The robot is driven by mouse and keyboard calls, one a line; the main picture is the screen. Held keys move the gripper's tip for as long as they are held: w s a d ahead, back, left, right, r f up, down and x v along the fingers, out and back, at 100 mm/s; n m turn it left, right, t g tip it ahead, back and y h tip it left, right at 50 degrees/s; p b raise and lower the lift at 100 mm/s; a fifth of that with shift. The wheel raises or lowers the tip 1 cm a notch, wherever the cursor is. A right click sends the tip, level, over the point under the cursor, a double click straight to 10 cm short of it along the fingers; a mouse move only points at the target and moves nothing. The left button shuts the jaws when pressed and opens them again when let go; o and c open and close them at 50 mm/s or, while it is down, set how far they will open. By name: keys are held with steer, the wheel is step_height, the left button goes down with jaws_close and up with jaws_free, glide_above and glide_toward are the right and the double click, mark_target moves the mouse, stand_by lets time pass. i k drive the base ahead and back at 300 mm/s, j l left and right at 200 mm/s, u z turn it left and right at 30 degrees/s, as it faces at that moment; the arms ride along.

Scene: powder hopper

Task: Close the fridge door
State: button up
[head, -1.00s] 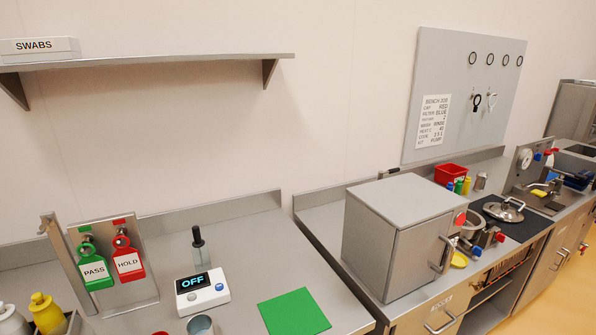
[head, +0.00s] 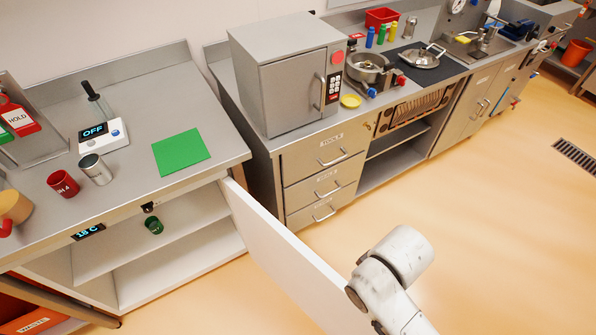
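The fridge (head: 88,231) is built in under the left counter, with a lit display on its front edge. Its white door (head: 282,256) stands wide open, hinged at the right side of the opening and swung out towards me. The inside shows white shelves, with a small green container (head: 154,226) on the upper one. Part of my white arm shows at the lower right, in front of the door's outer end in the picture. Whether it touches the door cannot be told. My gripper is out of view.
The counter above the fridge holds a green mat (head: 181,152), a red cup (head: 63,184) and a metal cup (head: 95,169). A drawer unit (head: 323,175) with handles stands right of the door. The orange floor (head: 490,220) at right is clear. An orange bin (head: 575,53) stands far right.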

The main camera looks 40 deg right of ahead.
mark_target(318, 289)
steer(key=l+u, duration=0.2)
steer(key=l, duration=0.4)
steer(key=l+u, duration=0.15)
steer(key=l, duration=0.4)
steer(key=k+l+u, duration=0.2)
steer(key=l, duration=0.4)
steer(key=l+u, duration=0.2)
steer(key=l, duration=0.35)
steer(key=k+l+u, duration=0.4)
steer(key=k, duration=0.35)
